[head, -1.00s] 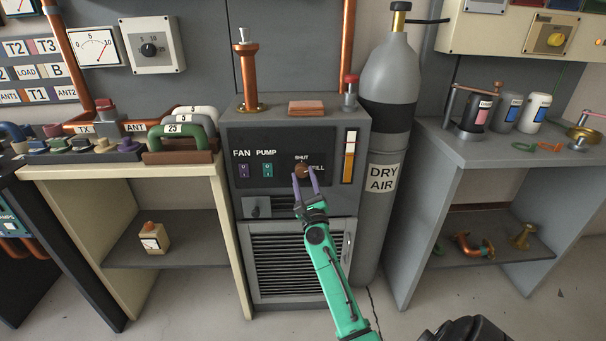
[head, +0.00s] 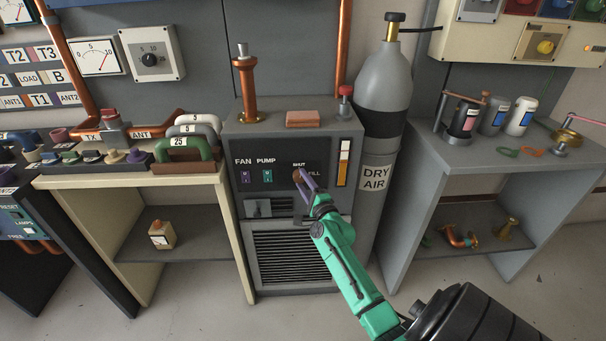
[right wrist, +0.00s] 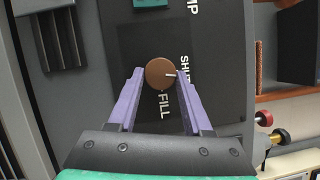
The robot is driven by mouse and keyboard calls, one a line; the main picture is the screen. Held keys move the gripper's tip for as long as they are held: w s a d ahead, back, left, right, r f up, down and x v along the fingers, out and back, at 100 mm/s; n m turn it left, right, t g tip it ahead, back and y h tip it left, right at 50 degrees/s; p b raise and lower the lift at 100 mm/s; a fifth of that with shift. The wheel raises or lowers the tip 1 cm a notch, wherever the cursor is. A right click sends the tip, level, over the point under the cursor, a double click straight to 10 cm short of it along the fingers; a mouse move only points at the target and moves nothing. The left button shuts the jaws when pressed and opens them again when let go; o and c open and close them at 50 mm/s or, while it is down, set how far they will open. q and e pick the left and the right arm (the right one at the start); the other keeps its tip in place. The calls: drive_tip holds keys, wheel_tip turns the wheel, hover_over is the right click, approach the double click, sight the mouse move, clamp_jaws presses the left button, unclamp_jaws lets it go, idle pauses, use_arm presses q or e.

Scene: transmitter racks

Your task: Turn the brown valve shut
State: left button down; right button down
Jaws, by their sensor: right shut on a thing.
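The brown valve (head: 298,175) is a small round knob on the black front panel of the grey cabinet. My right gripper (head: 303,178) is at the panel. Its purple fingers (right wrist: 160,75) lie on either side of the knob and are shut on it. In the head view the fingers partly hide the knob and the FILL label. My left gripper is not in view.
FAN (head: 243,176) and PUMP (head: 267,176) switches sit left of the valve, and a tall gauge (head: 343,162) to its right. A grey DRY AIR cylinder (head: 376,150) stands close beside the cabinet. Benches stand on both sides; open floor lies in front.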

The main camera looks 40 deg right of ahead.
drive_tip(key=shift+r+n+g+p, duration=0.15)
drive_tip(key=shift+n+g+p, duration=0.35)
drive_tip(key=shift+n+p, duration=0.8)
drive_tip(key=shift+c, duration=1.6)
unclamp_jaws()
drive_tip(key=v, duration=1.4)
drive_tip(key=shift+s, duration=0.35)
drive_tip(key=shift+d, duration=0.1)
